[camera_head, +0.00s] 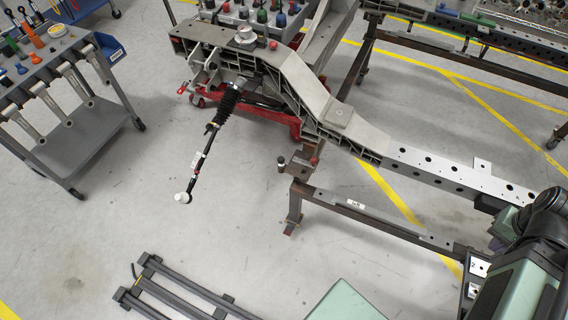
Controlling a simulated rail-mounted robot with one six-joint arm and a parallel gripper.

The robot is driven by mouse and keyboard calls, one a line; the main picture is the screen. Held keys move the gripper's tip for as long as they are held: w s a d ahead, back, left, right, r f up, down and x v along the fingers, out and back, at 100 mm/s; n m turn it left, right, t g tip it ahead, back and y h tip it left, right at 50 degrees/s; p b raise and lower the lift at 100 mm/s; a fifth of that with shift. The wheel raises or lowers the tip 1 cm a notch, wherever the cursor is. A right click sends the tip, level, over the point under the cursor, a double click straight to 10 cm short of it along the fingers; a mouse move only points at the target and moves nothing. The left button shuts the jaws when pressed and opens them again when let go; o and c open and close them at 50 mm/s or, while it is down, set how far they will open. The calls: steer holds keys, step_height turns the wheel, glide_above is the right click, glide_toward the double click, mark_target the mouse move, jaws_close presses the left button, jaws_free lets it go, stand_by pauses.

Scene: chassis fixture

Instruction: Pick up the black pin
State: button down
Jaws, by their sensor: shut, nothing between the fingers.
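A small black pin (281,162) stands upright at the left end of a rusty brown support stand (300,165), near the middle of the picture. A red pin (314,161) stands at the right of the same stand, under the chassis rail. Parts of my green and black arm show at the lower right, well to the right of the black pin. My gripper's fingers cannot be made out in this view.
A grey metal chassis frame (305,85) runs from upper left to right, just above the stand. A steering rod (198,158) hangs from it at left. A grey tool cart (97,120) stands at far left. Open floor (130,235) lies at lower left.

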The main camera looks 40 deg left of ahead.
steer(key=c, duration=1.8)
jaws_free()
steer(key=o, duration=1.1)
steer(key=shift+c, duration=0.2)
